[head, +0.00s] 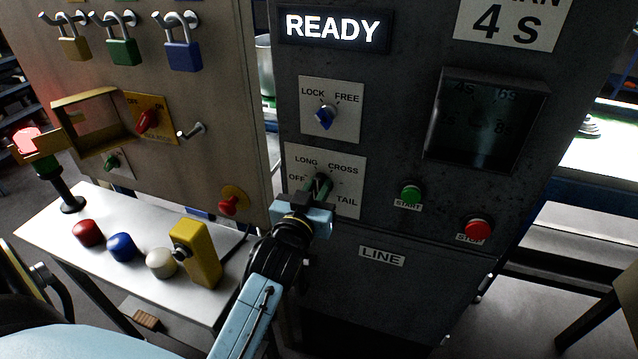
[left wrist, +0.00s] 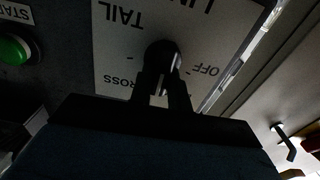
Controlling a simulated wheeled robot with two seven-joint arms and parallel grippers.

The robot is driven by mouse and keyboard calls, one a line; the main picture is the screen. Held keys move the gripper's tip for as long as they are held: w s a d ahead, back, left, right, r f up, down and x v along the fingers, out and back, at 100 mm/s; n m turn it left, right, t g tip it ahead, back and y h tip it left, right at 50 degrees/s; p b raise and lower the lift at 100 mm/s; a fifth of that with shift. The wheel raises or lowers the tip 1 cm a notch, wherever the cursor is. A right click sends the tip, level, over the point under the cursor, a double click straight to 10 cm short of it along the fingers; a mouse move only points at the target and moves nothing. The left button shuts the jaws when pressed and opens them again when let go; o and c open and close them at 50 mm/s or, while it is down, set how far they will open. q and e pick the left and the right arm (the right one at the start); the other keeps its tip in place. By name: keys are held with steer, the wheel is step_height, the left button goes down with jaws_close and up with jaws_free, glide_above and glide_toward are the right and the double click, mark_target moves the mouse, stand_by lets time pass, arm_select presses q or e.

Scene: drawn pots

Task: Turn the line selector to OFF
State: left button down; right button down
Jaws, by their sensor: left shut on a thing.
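The line selector (head: 321,183) is a dark knob on a white plate marked OFF, LONG, CROSS and TAIL, on the grey cabinet. It also shows in the left wrist view (left wrist: 162,57), where the plate appears upside down. My left gripper (head: 317,196) is shut on the knob, with its fingers (left wrist: 164,92) on either side of it. The gripper hides part of the knob and the plate's lower left. A pale mark shows on the knob, but I cannot tell which label it points to. My right gripper is not in view.
A blue LOCK/FREE knob (head: 325,117) sits just above. Green START (head: 410,196) and red STOP (head: 478,230) buttons are to the right. A lit READY sign (head: 333,28) is above. A yellow block (head: 196,253) stands on the white table (head: 130,278) at left.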

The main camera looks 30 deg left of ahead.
arm_select(q)
steer(key=shift+a+n+p, duration=0.15)
steer(key=shift+n+p, duration=0.45)
steer(key=shift+n, duration=0.5)
steer(key=shift+a+n+p, duration=0.1)
steer(key=shift+n+p, duration=0.45)
steer(key=shift+n, duration=0.55)
steer(key=c, duration=1.3)
jaws_free()
steer(key=shift+s, duration=0.1)
